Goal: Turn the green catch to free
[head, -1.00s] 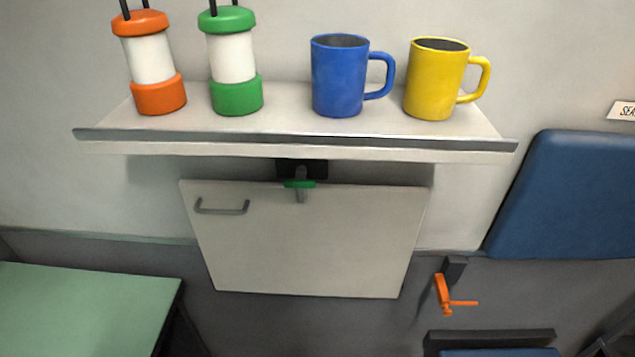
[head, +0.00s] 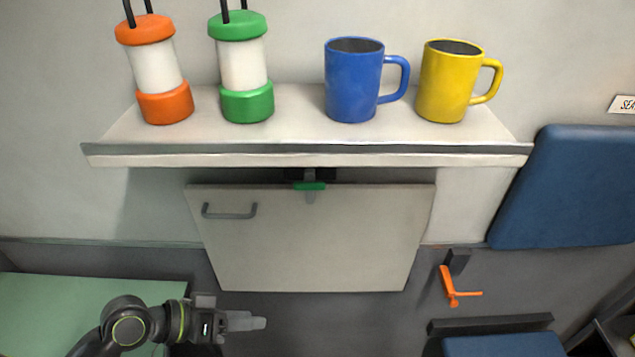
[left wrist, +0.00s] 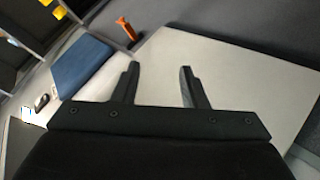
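The green catch (head: 310,186) sits under the shelf, at the middle of the top edge of the pale hinged-looking panel (head: 310,245). Its green bar lies level, and a grey tongue hangs down over the panel's edge. A dark block is behind it. My left gripper (head: 258,322) is low in the head view, left of and below the panel, well apart from the catch. In the left wrist view its fingers (left wrist: 158,85) are spread with nothing between them, before a pale flat surface. The catch does not show there. My right gripper is not in view.
The shelf (head: 310,160) overhangs the catch and holds an orange lantern (head: 155,70), a green lantern (head: 243,66), a blue mug (head: 352,82) and a yellow mug (head: 446,82). A grey handle (head: 229,213) is on the panel. An orange crank (head: 450,287) and blue seat (head: 565,190) are right.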

